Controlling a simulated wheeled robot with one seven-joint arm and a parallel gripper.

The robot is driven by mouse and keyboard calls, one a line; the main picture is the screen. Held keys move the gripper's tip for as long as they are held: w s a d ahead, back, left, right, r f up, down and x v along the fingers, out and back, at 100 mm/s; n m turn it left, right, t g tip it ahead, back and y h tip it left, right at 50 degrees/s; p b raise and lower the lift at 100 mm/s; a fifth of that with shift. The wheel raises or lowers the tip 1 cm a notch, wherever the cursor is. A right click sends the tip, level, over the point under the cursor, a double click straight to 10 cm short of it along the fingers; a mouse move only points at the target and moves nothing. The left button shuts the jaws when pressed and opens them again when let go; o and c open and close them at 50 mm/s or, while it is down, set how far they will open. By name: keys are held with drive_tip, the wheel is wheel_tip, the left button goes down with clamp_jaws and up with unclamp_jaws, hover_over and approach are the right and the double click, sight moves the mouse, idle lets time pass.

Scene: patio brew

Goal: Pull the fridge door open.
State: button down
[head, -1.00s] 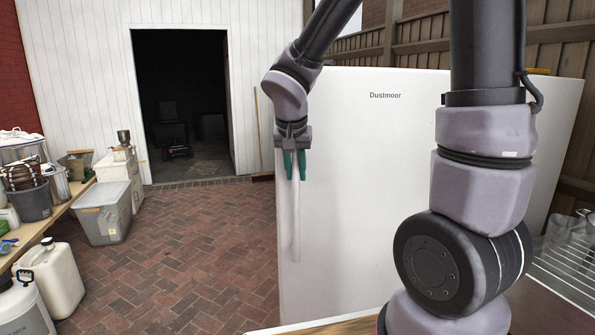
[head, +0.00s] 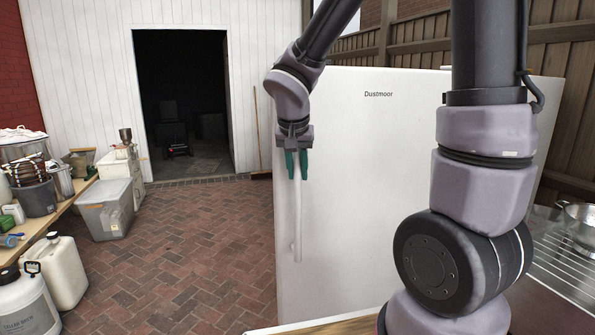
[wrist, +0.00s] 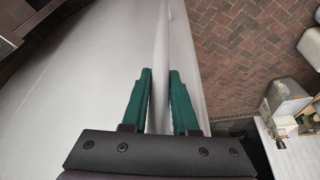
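The white fridge door (head: 350,200) stands upright in the head view, with a "Dustmoor" label near its top. Its long white handle (head: 297,225) runs vertically along the left side. My gripper (head: 297,170) hangs pointing down at the upper part of the handle, one green finger on each side. The wrist view also shows the handle (wrist: 161,50) between the fingers (wrist: 160,85), which look closed on it. The door's left edge lies close to the handle. I cannot tell whether the door is ajar.
Brick paving (head: 190,260) left of the fridge is clear. A wooden bench (head: 62,213) with pots, a grey bin (head: 105,212) and white jugs (head: 65,270) stand at the left. A broom (head: 256,130) leans on the back wall. A colander (head: 580,222) sits at the right.

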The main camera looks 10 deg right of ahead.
drive_tip(key=c, duration=0.7)
unclamp_jaws()
drive_tip(key=v, duration=1)
drive_tip(key=shift+s+r, duration=0.1)
drive_tip(key=shift+r, duration=0.3)
drive_tip(key=shift+d, duration=0.1)
drive_tip(key=s+d+r+t+y, duration=0.1)
drive_tip(key=s+d, duration=0.2)
drive_tip(key=s+d+r+t+y, duration=0.1)
drive_tip(key=s+d+r, duration=0.1)
drive_tip(key=s+d, duration=0.2)
drive_tip(key=s+d+r+t+y, duration=0.1)
drive_tip(key=s+d, duration=0.2)
drive_tip(key=shift+s+d+r+y, duration=0.15)
drive_tip(key=shift+r+y, duration=0.25)
